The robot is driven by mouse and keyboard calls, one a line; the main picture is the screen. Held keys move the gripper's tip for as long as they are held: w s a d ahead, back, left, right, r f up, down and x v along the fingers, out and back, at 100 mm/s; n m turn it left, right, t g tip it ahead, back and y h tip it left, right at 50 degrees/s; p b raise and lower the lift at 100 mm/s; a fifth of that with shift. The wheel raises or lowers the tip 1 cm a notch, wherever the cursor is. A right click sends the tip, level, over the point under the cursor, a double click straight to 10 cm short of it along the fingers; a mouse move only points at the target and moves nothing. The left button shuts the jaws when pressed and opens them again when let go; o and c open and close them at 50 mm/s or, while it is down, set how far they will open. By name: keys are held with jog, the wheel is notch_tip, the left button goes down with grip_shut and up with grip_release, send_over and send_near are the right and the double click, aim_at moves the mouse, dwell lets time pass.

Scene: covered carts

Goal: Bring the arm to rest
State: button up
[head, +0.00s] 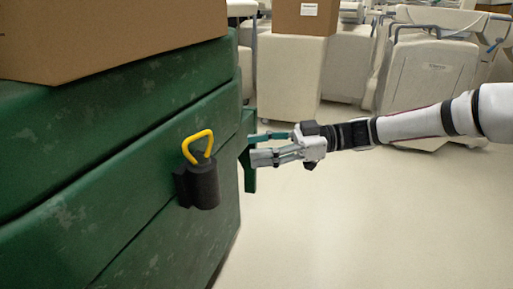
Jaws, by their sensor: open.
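My gripper (263,147) is at the end of my white arm, which reaches in from the right edge of the head view. Its two fingers point left and are apart, with nothing seen between them. The fingertips are close to the right end of the green cart (120,160), by a green bracket (250,172); I cannot tell whether they touch it.
A yellow loop handle (198,146) stands up from a black holder (203,186) on the green cart's side. A cardboard box (100,38) lies on top. White covered carts (290,75) and another box (305,16) stand behind. The floor (380,225) at lower right is clear.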

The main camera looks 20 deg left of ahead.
jog(key=shift+s, duration=0.1)
jog(key=s+d+r+m+t+h+p, duration=0.1)
jog(key=s+d+m+t+h, duration=0.3)
jog(key=s+d+m+h, duration=0.75)
jog(key=s+d+r+m+t+h, duration=0.1)
jog(key=s+d+m+t+h, duration=0.25)
jog(key=s+d+m, duration=1.45)
jog(key=d+r+n+p, duration=0.2)
jog(key=r+p, duration=0.7)
jog(key=d+r+n+t+p, duration=0.1)
jog(key=d+r+n+p, duration=0.1)
jog(key=r+p, duration=0.8)
jog(key=shift+s+d+r+n+h, duration=0.2)
jog(key=shift+s+n+h, duration=0.1)
jog(key=shift+n, duration=0.55)
jog(key=s+r+p, duration=0.1)
jog(key=r+p, duration=0.5)
jog(key=s+r+t+p, duration=0.1)
jog(key=r+p, duration=0.6)
jog(key=s+r+t+p, duration=0.1)
jog(key=r+p, duration=0.5)
jog(key=r, duration=0.1)
jog(key=shift+c, duration=0.4)
